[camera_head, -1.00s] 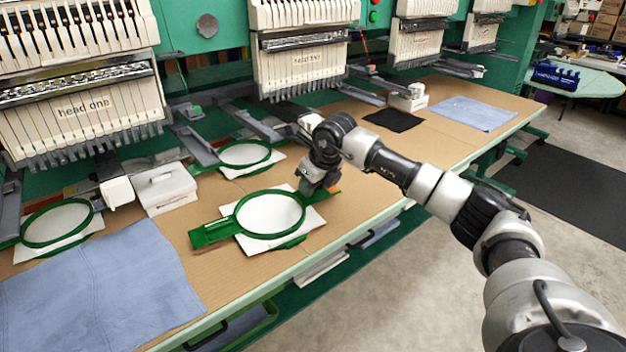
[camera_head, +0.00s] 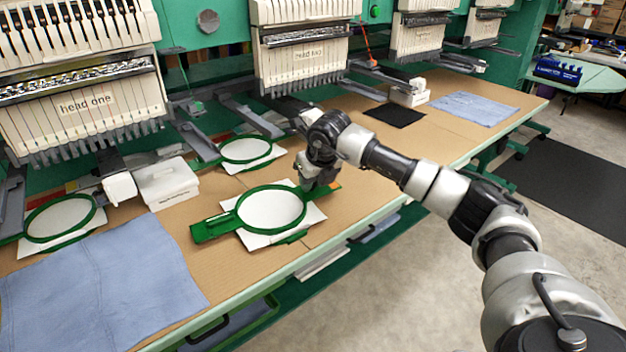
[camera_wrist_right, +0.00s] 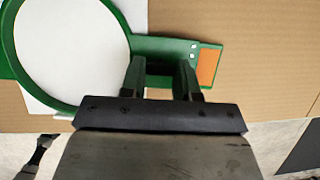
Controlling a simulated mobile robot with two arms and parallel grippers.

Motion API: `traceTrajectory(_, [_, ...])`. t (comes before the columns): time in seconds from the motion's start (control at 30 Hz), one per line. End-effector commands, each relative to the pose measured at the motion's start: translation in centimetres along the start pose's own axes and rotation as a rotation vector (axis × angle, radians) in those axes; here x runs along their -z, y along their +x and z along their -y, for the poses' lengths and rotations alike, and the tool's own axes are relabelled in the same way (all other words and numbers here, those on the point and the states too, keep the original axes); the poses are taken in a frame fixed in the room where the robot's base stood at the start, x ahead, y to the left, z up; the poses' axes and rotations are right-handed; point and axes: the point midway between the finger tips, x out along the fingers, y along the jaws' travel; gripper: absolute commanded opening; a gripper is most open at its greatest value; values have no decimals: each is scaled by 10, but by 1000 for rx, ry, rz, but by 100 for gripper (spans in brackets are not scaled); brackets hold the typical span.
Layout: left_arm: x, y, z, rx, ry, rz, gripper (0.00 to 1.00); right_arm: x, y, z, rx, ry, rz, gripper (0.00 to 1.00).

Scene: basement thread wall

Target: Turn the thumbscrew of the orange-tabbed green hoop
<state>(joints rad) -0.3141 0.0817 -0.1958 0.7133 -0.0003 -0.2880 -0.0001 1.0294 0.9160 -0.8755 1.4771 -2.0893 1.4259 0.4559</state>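The orange-tabbed green hoop (camera_head: 270,234) lies flat on white backing on the cardboard-covered table. In the right wrist view, its green bracket (camera_wrist_right: 165,46) runs right from the ring to the orange tab (camera_wrist_right: 208,67). My right gripper (camera_head: 313,188) points down over the bracket on the hoop's right side. In the wrist view, the right gripper's fingers (camera_wrist_right: 160,68) are apart, at the bracket between the ring and the orange tab. I cannot make out the thumbscrew, nor whether the fingers touch it. In the head view the gripper covers the orange tab. My left gripper is not in view.
Other green hoops lie behind (camera_head: 246,160) and at far left (camera_head: 58,238). A white box (camera_head: 166,186) stands behind left. Blue cloth (camera_head: 100,290) covers the left front. Embroidery machine heads (camera_head: 88,105) overhang the back.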

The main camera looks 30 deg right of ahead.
Motion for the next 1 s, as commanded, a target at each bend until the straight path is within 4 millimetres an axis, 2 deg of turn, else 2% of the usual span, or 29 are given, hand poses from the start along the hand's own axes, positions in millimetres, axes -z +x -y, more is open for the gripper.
traceTrajectory(0.03, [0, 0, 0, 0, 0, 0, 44, 0, 0, 0, 0, 0, 0, 37])
traceTrajectory(0.17, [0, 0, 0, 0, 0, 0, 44, 0, 0, 0, 0, -1, 0, 57])
traceTrajectory(0.43, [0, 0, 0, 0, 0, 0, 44, 0, -1, 0, 0, -1, 0, 57])
traceTrajectory(0.53, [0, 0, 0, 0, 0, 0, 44, -1, -7, 0, -1, -1, 2, 57])
traceTrajectory(0.67, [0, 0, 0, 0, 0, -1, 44, -1, -27, 0, 0, -1, 5, 57])
traceTrajectory(1.0, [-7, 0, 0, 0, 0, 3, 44, -1, -91, 0, 0, 0, 3, 57])
